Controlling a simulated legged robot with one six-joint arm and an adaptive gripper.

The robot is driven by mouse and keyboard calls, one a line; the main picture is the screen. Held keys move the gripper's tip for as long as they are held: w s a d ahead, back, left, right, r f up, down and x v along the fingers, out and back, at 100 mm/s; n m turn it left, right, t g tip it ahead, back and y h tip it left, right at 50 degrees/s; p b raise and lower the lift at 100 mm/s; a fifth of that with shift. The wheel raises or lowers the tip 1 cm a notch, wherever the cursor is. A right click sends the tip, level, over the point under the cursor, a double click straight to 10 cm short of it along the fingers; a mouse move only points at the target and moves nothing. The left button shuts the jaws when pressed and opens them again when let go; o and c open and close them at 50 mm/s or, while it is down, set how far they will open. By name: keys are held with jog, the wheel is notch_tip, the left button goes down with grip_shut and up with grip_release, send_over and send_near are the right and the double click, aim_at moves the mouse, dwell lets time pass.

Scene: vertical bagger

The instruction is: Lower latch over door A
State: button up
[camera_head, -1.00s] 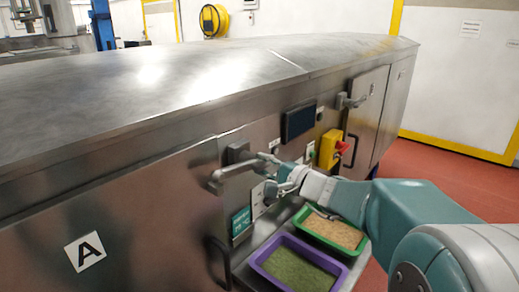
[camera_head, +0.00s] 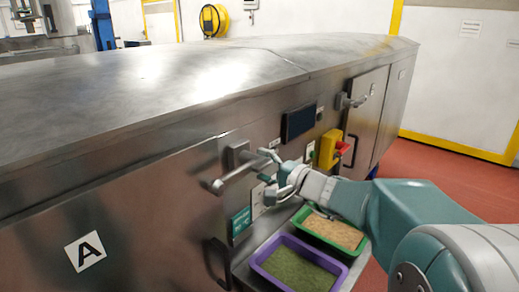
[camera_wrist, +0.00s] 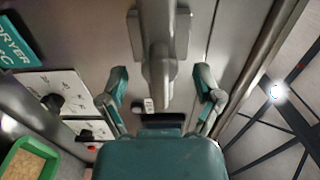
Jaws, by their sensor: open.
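Door A (camera_head: 130,225) is the steel panel at lower left, marked by a white label with a black A (camera_head: 85,251). It looks closed. The grey metal latch (camera_head: 235,175) sits near its upper right edge and sticks out from a square mount. In the wrist view the latch (camera_wrist: 158,60) runs down the middle, between the two spread fingers. My gripper (camera_head: 277,180) is open beside the latch, to its right in the head view. In the wrist view clear gaps show between the latch and both fingers (camera_wrist: 163,95). I cannot tell if the palm touches the latch.
A purple tray (camera_head: 262,271) and a green tray (camera_head: 362,246) stand on a shelf below my gripper. A yellow-and-red switch (camera_head: 330,149), a dark screen (camera_head: 298,122) and a second latch (camera_head: 350,101) are on the machine front to the right.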

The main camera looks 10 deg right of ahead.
jog(key=shift+v, duration=2.5)
jog(key=v, duration=1.2)
jog(key=shift+a, duration=0.1)
jog(key=s+a+f+n+g+h, duration=0.4)
jog(key=s+a+f+n+g, duration=0.3)
jog(key=s+a+f+g, duration=0.45)
jog(key=n+h, duration=0.1)
jog(key=h, duration=0.1)
jog(key=s+d+r+n+t+h, duration=0.1)
jog(key=h, duration=0.1)
jog(key=s+n+t+h, duration=0.1)
jog(key=h, duration=0.1)
jog(key=shift+s+d+r+n+t+h, duration=0.15)
jog(key=shift+d+r+n+t+h, duration=0.1)
jog(key=shift+d+r+n+h, duration=0.1)
